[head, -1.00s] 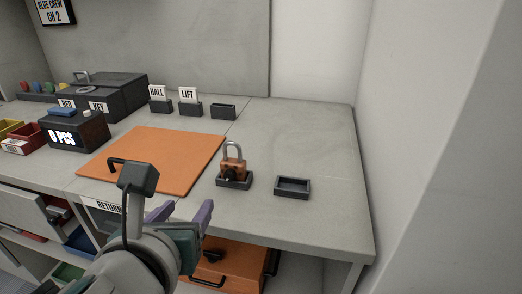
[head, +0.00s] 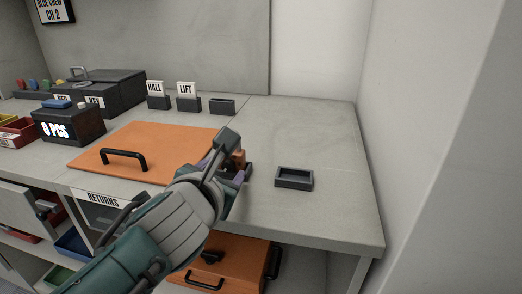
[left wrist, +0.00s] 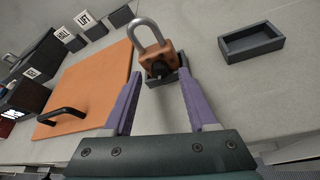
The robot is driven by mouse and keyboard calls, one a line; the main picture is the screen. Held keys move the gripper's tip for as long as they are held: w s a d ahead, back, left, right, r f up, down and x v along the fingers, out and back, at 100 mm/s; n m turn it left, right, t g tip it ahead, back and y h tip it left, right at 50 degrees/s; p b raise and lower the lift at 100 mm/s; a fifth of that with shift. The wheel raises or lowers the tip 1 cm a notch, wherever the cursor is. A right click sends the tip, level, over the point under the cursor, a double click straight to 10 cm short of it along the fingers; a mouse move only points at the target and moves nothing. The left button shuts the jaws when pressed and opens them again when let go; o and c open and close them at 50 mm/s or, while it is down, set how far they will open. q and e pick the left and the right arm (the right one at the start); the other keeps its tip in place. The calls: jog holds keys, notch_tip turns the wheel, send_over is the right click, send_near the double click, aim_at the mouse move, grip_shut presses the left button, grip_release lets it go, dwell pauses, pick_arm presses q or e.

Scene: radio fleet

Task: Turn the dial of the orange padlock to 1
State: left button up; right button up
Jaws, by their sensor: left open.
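The orange padlock (left wrist: 170,52) stands upright in a small dark holder (left wrist: 153,81) on the bench, its grey shackle up. Its black dial (left wrist: 159,69) faces my left gripper; I cannot read its setting. In the head view only a bit of the padlock (head: 239,157) shows behind my gripper. My left gripper (left wrist: 158,80) is open, its two purple fingers pointing at the padlock, one on either side of the dial in the picture. Contact is not visible. The left gripper (head: 238,172) also shows in the head view. My right gripper is out of view.
An empty dark tray (head: 294,178) sits right of the padlock. An orange mat-like panel with a black handle (head: 124,153) lies to the left. HALL and LIFT tag holders (head: 189,104) stand behind. An orange drawer (head: 230,262) is below. The bench's right side is clear.

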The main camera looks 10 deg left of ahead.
pick_arm(q)
jog(key=shift+c, duration=0.2)
grip_shut()
dwell(0.3)
